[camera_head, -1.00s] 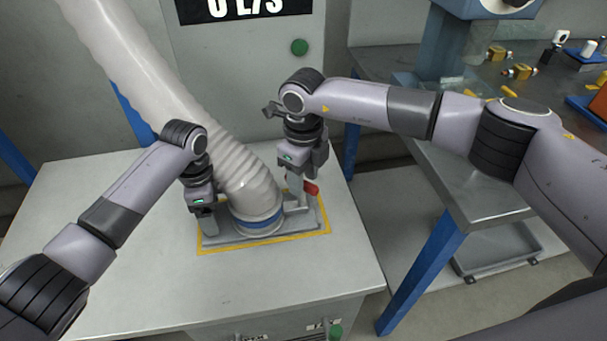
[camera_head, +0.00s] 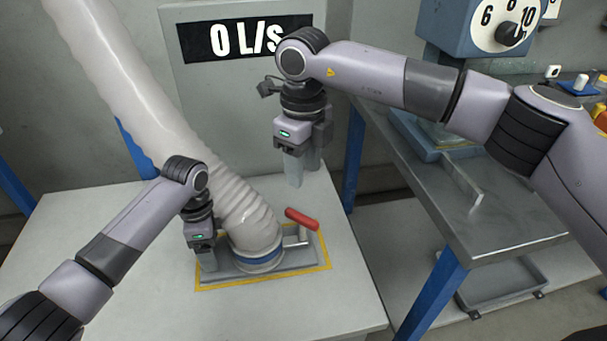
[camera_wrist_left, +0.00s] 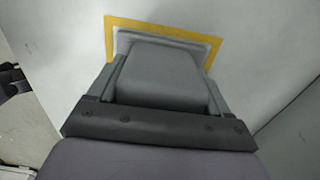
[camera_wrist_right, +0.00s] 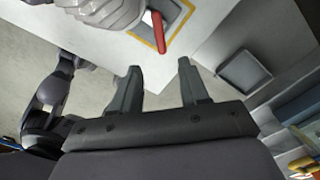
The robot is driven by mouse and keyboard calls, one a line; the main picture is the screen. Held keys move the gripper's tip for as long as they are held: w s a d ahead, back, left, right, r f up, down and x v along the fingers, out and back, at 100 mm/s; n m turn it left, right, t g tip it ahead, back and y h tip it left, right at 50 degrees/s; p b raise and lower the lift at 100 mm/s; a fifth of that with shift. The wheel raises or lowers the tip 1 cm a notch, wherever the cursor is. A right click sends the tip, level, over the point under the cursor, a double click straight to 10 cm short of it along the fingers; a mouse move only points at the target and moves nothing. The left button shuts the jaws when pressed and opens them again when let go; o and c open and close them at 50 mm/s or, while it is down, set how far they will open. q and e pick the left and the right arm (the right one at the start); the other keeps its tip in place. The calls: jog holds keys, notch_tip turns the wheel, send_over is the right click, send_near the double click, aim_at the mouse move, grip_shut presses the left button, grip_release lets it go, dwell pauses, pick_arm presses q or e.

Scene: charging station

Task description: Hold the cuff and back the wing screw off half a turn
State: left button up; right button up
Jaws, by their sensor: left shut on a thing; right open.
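The ribbed white hose ends in a cuff with a blue band (camera_head: 258,262), upright on a grey plate on the bench. A red wing screw (camera_head: 302,219) sits on a grey post at the cuff's right; it also shows in the right wrist view (camera_wrist_right: 158,31). My left gripper (camera_head: 207,262) is low at the cuff's left side. In the left wrist view, it is shut on a grey block (camera_wrist_left: 162,75) at the cuff, between its two fingers. My right gripper (camera_head: 303,174) is open and empty, above and behind the wing screw, apart from it.
A yellow outline (camera_head: 262,284) frames the plate on the white bench (camera_head: 100,250). A display (camera_head: 245,38) reading 0 L/s stands behind. A metal table (camera_head: 500,222) with a blue dial box (camera_head: 478,32) is at the right. The bench front is clear.

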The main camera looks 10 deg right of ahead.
aim_at(301, 216)
jog(key=shift+a, duration=0.1)
notch_tip(301, 216, down, 12)
jog(key=shift+w+a+f, duration=0.1)
jog(key=shift+w+f, duration=0.05)
dwell(0.7)
grip_shut()
